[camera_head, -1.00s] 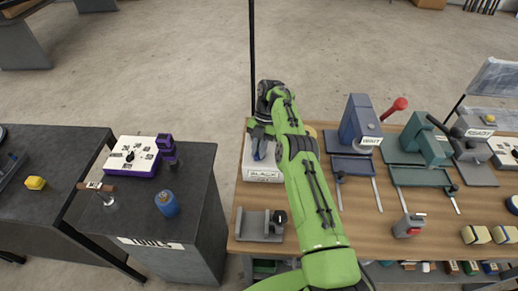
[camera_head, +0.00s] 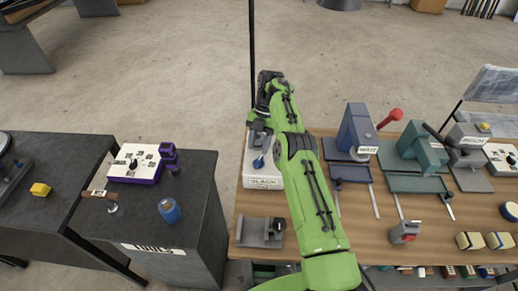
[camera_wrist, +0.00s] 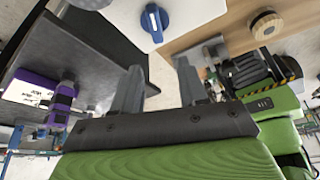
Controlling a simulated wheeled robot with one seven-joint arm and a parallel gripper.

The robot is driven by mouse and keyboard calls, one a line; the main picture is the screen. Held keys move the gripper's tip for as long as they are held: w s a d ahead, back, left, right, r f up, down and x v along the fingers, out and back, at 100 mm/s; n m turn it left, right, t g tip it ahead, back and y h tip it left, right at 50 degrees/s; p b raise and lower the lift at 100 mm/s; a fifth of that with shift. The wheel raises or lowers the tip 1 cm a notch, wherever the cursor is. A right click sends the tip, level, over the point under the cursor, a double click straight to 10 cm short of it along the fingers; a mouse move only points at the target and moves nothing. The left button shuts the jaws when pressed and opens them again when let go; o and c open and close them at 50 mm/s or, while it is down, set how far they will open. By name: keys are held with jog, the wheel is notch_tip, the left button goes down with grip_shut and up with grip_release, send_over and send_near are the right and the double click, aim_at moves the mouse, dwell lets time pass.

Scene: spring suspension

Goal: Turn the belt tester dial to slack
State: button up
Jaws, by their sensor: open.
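The belt tester is a white box (camera_head: 250,172) with a front label reading SLACK, at the left end of the wooden bench. Its blue dial (camera_head: 259,162) sits on the top face, partly near my arm. In the wrist view the blue dial (camera_wrist: 154,18) is at the top edge, with a white pointer mark, on the white panel (camera_wrist: 190,10). My gripper (camera_wrist: 160,82) is open and empty, its two grey fingers apart and clear of the dial. In the head view my gripper (camera_head: 259,133) is just behind the dial, partly hidden by my wrist.
A grey bracket-like fixture (camera_head: 260,231) stands in front of the tester. Blue (camera_head: 357,130) and teal (camera_head: 424,148) machines stand to the right. A dark cabinet (camera_head: 190,240) at left holds a purple-edged box (camera_head: 135,163) and a blue can (camera_head: 170,210).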

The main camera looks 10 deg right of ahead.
notch_tip(320, 180, up, 3)
jog(key=shift+p, duration=0.75)
jog(key=shift+f, duration=0.1)
